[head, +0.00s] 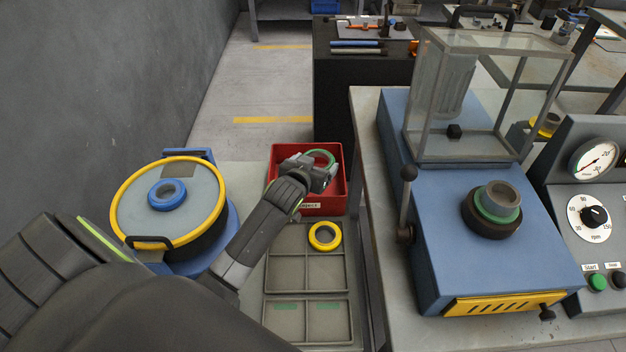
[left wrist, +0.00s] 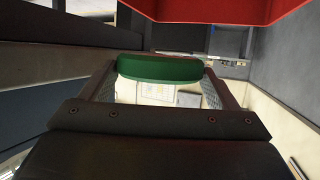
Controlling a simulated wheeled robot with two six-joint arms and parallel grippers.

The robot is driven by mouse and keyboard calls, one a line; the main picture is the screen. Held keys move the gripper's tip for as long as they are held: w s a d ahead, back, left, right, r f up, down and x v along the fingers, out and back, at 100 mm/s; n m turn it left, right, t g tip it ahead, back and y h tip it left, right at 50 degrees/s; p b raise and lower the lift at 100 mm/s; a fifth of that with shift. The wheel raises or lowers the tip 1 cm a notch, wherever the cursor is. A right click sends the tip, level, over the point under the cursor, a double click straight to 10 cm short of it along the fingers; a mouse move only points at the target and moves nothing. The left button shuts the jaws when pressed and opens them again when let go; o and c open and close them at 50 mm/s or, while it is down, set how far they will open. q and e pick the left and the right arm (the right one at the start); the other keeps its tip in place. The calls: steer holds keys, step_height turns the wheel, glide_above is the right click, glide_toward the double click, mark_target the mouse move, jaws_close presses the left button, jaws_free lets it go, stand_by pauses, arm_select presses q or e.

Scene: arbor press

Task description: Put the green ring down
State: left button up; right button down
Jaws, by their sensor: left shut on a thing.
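My left gripper (head: 325,168) is shut on a green ring (head: 321,153) and holds it over the red bin (head: 342,207) in the head view. The ring is tilted and partly hidden by the gripper. In the left wrist view the green ring (left wrist: 160,69) spans between both fingers, seen edge-on, and a red wall of the bin (left wrist: 215,10) shows above it. Whether the ring touches the bin is not clear. My right gripper is not in view.
A grey compartment tray (head: 306,291) with a yellow ring (head: 325,236) lies in front of the bin. A round yellow-rimmed fixture with a blue ring (head: 168,194) stands left. A blue press (head: 455,255) holding another green ring (head: 498,208) stands right, beside a gauge panel.

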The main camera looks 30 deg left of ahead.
arm_select(q)
steer(key=shift+f, duration=2.4)
steer(key=shift+f, duration=0.1)
steer(key=shift+f+b, duration=0.5)
steer(key=o, duration=1)
steer(key=shift+c, duration=0.2)
steer(key=r+p+v, duration=0.1)
steer(key=v, duration=1.1)
steer(key=shift+r, duration=0.15)
